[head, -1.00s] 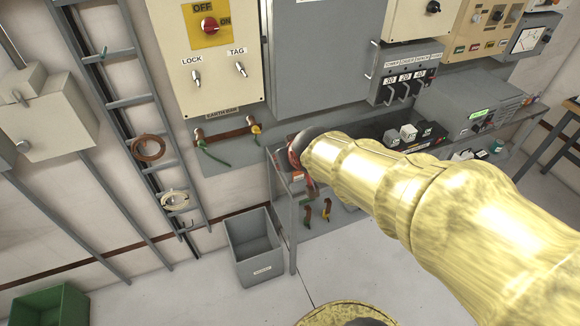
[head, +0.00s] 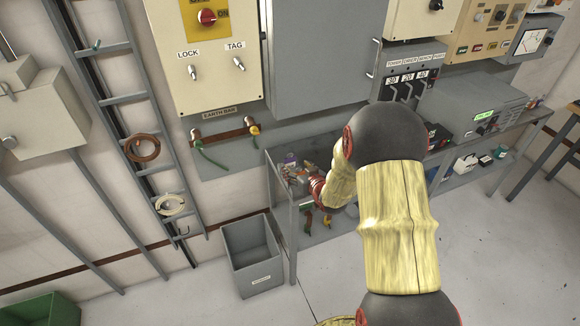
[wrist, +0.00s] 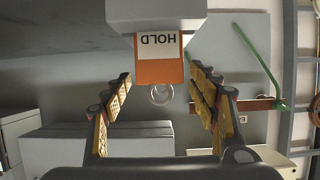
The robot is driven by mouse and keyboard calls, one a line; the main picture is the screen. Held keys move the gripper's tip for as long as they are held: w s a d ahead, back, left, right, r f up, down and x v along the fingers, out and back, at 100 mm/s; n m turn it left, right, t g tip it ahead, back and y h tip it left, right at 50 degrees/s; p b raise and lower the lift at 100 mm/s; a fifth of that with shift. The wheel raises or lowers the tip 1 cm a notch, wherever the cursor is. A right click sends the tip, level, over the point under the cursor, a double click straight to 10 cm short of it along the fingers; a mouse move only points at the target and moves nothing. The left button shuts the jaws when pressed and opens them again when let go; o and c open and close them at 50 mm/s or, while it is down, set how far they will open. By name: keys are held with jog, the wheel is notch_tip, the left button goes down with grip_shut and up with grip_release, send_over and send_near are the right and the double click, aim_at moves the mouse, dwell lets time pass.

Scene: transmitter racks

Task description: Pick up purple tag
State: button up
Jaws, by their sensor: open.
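A small purple patch (head: 290,159), possibly the purple tag, shows at the left end of the grey bench; it is too small to make out its shape. My gripper (head: 303,172) is low over that same end, partly hidden by my wrist. In the wrist view my gripper (wrist: 160,74) is open, with yellow-padded fingers apart on either side. An orange and white tag (wrist: 159,60) marked HOLD, upside down, shows beyond and between the fingertips. I cannot tell whether it touches them. No purple shows in the wrist view.
The grey bench (head: 282,222) stands against the wall below grey cabinets. A grey bin (head: 252,258) stands on the floor left of it. The earth bar (head: 222,133) with green leads is above left. Open floor lies in front.

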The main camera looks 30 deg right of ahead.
aim_at(290, 161)
jog(key=b+x, duration=0.2)
jog(key=x, duration=0.3)
jog(key=shift+w+r, duration=0.1)
jog(key=shift+w, duration=0.15)
jog(key=c, duration=0.3)
jog(key=c, duration=0.7)
